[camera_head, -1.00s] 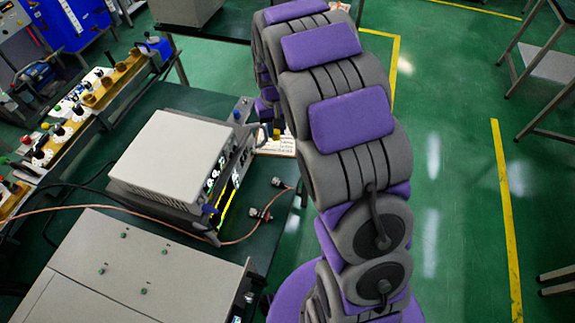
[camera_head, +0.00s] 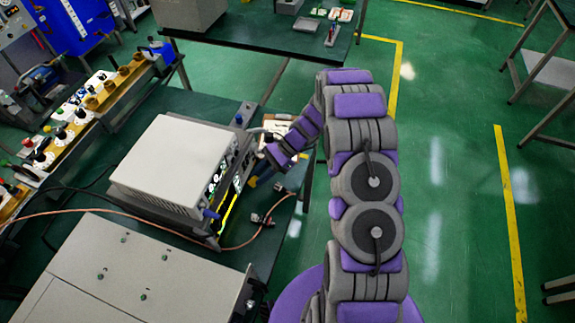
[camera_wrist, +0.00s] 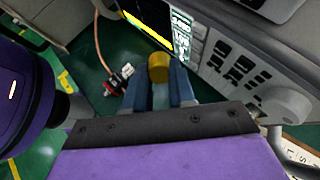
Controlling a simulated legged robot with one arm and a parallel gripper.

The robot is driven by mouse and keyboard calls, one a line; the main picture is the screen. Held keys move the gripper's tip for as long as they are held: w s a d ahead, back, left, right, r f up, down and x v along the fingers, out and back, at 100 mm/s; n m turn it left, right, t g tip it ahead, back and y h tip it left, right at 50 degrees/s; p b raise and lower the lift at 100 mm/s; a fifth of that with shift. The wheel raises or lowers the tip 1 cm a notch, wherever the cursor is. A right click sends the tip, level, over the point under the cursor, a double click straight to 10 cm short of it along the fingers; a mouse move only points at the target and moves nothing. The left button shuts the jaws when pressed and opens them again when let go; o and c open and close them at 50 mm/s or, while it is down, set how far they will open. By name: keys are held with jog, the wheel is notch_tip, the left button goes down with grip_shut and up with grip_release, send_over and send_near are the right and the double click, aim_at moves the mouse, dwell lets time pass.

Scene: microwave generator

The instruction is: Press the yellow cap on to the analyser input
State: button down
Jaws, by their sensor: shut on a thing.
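The yellow cap (camera_wrist: 158,68) sits between the tips of my gripper's blue fingers in the wrist view. My gripper (camera_wrist: 158,84) is shut on it. The analyser (camera_head: 178,158) is a pale box on the green bench in the head view, with its lit front facing right. In the wrist view its front panel (camera_wrist: 222,62) fills the upper right, with a screen, buttons and a large knob. The cap is in front of the panel's lower edge; I cannot tell whether it touches. In the head view my gripper (camera_head: 252,182) is low beside the front. I cannot make out the input.
A connector (camera_head: 262,218) on an orange cable (camera_head: 170,229) lies on the bench near the analyser's front corner. A grey cabinet (camera_head: 110,275) stands nearer me. White labelled papers (camera_head: 278,129) lie beyond the analyser. Open green floor is to the right.

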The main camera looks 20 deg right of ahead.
jog(key=w+d+f+m+t+y, duration=0.1)
jog(key=m+t, duration=0.1)
jog(key=w+d+f+m+t+y, duration=0.1)
jog(key=m+t, duration=0.1)
jog(key=t, duration=0.1)
jog(key=w+d+f+m+t+y, duration=0.1)
jog(key=m+t+y, duration=0.1)
jog(key=shift+w+f+m+t, duration=0.2)
jog(key=shift+f+m+t, duration=0.1)
jog(key=shift+f+t, duration=0.1)
jog(key=d+f+m+t, duration=0.1)
jog(key=d+t, duration=0.1)
jog(key=w+d+f+m+t, duration=0.1)
jog(key=d+t, duration=0.1)
jog(key=w+d+f+m+t, duration=0.1)
jog(key=d, duration=0.2)
jog(key=shift+d+f+m+t, duration=0.1)
jog(key=shift+m+t, duration=0.2)
jog(key=shift+t, duration=0.1)
jog(key=shift+a, duration=0.5)
jog(key=shift+w+b, duration=0.15)
jog(key=shift+b, duration=0.2)
jog(key=shift+w+a, duration=0.3)
jog(key=shift+w, duration=0.1)
jog(key=shift+b+x, duration=0.65)
jog(key=shift+x, duration=1.3)
jog(key=shift+a, duration=0.25)
